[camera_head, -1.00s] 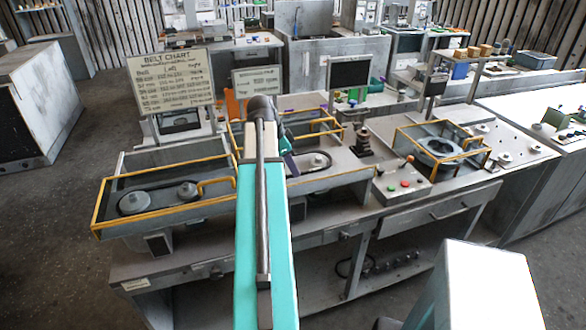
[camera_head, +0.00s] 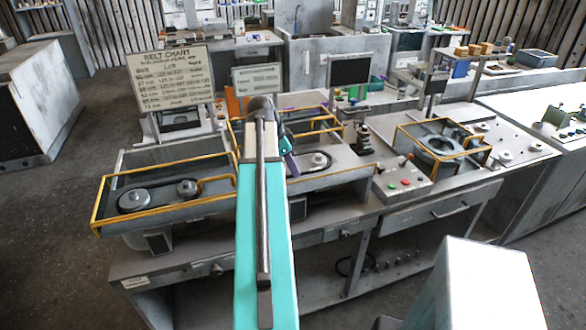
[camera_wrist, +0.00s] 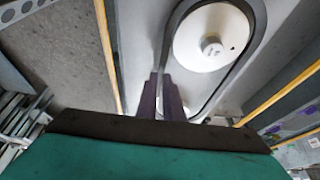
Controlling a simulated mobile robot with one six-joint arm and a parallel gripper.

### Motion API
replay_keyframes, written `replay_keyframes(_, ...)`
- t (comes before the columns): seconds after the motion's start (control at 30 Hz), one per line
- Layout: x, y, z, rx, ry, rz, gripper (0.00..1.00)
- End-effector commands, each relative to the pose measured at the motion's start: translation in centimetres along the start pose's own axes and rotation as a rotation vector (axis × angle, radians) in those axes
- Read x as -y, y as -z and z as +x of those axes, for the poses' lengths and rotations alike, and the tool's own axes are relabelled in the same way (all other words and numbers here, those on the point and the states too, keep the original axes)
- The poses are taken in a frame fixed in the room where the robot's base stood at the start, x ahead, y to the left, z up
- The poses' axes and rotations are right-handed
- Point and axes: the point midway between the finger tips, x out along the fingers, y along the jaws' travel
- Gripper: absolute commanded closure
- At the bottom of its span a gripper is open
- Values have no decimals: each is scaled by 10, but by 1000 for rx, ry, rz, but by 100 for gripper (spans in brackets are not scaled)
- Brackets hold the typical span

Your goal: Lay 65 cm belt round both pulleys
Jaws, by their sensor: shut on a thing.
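My gripper (camera_head: 289,158) reaches into the right-hand yellow-railed housing (camera_head: 345,172). Its purple fingers (camera_wrist: 169,98) are shut on the dark belt (camera_wrist: 164,62) in the wrist view. The belt curves around a large white pulley (camera_wrist: 210,38) with a small hub. One strand runs down the pulley's left side to my fingers, the other down its right side. The belt's lower end and the second pulley are mostly hidden behind my fingers and gripper body. A pulley (camera_head: 318,160) of this housing shows right of my gripper in the head view.
The left housing (camera_head: 110,232) holds two pulleys (camera_head: 134,201) with a dark belt around them. Yellow rails (camera_wrist: 104,45) flank my gripper. A belt chart (camera_head: 171,80) stands behind the housings. A control box with buttons (camera_head: 405,183) and a railed round housing (camera_head: 440,150) stand right.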

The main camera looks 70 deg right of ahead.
Motion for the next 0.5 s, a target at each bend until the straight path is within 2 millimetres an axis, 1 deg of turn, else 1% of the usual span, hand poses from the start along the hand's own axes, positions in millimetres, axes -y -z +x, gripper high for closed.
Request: replay_keyframes(0.5, 0, -3, 7, 0, 0, 0, 100)
